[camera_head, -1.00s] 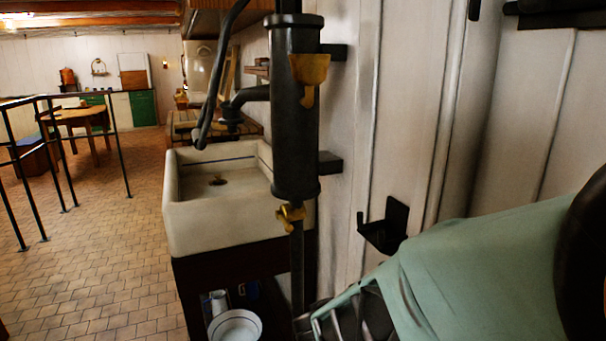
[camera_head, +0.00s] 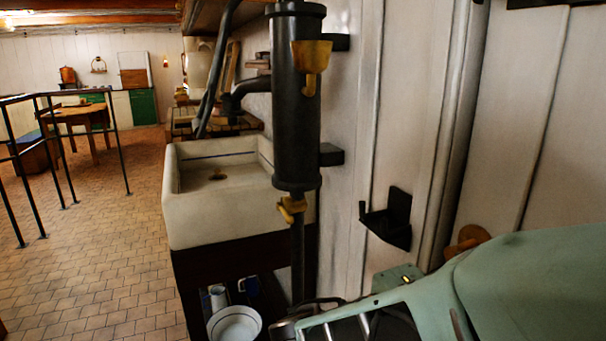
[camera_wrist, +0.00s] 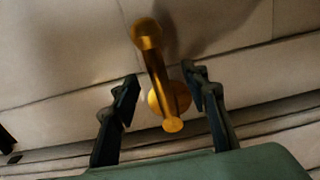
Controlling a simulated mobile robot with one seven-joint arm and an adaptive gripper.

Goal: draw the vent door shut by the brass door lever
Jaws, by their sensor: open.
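In the wrist view the brass door lever (camera_wrist: 156,70) stands out from a pale panelled surface, with a ball end at the top and a round mount behind its lower part. My gripper (camera_wrist: 160,92) is open, with one dark finger on each side of the lever's lower part. Gaps show between the lever and both fingers. In the head view a brass-coloured round piece (camera_head: 468,240) shows on the pale wall, partly hidden by my green arm. I cannot tell the vent door's edges or how far it stands open.
A black bracket (camera_head: 390,220) juts from the wall left of my arm. A dark pump cylinder (camera_head: 297,120) with brass fittings stands beside a white sink (camera_head: 215,215). Crockery (camera_head: 235,325) sits below the sink. Tiled floor lies clear to the left, up to a railing (camera_head: 85,150).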

